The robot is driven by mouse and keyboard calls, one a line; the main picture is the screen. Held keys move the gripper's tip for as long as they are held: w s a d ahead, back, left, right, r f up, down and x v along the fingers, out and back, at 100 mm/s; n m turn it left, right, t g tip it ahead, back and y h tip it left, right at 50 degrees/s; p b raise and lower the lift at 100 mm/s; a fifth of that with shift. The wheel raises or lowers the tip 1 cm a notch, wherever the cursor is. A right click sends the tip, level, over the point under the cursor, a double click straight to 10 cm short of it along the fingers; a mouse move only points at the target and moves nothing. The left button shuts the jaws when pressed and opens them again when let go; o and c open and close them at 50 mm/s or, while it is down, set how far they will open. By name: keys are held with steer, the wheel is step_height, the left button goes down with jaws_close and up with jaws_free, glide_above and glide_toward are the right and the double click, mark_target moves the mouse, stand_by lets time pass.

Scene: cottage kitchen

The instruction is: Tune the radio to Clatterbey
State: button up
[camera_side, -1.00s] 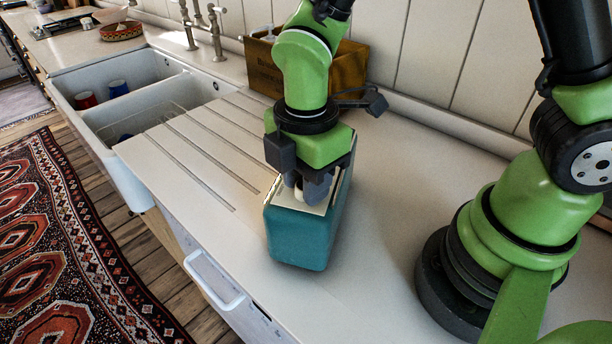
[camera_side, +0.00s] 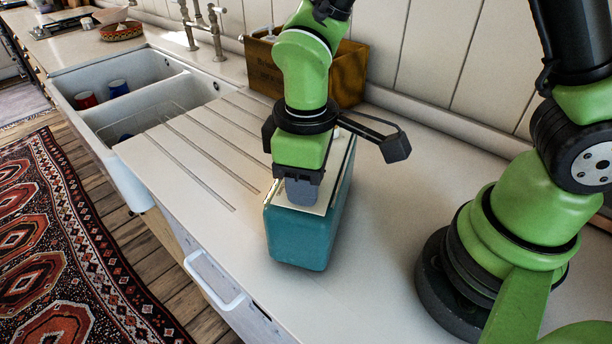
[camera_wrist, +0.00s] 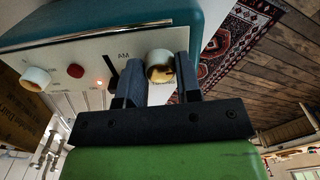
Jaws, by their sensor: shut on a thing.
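The radio is a teal box (camera_side: 300,240) on the worktop, with a cream panel on its upper face; it also shows in the wrist view (camera_wrist: 190,14). In the wrist view a cream knob (camera_wrist: 160,58) sits on the panel between the fingers of my gripper (camera_wrist: 156,80), which is shut on it. "AM" is printed beside the knob. The tuning scale and any station names are hidden or too small to read. In the side view my gripper (camera_side: 302,192) points down onto the panel and hides the knob.
The panel also bears another cream knob (camera_wrist: 36,78), a red button (camera_wrist: 75,71) and a small glowing orange light (camera_wrist: 99,83). A wooden crate (camera_side: 262,72) stands close behind. The double sink (camera_side: 72,82) lies left; worktop right of the radio is clear.

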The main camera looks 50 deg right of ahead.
steer(key=m, duration=0.5)
steer(key=shift+m, duration=0.3)
steer(key=m, duration=0.5)
steer(key=shift+m, duration=0.3)
steer(key=o, duration=0.9)
steer(key=shift+o, duration=0.2)
steer(key=shift+r, duration=0.1)
step_height(320, 180, up, 10)
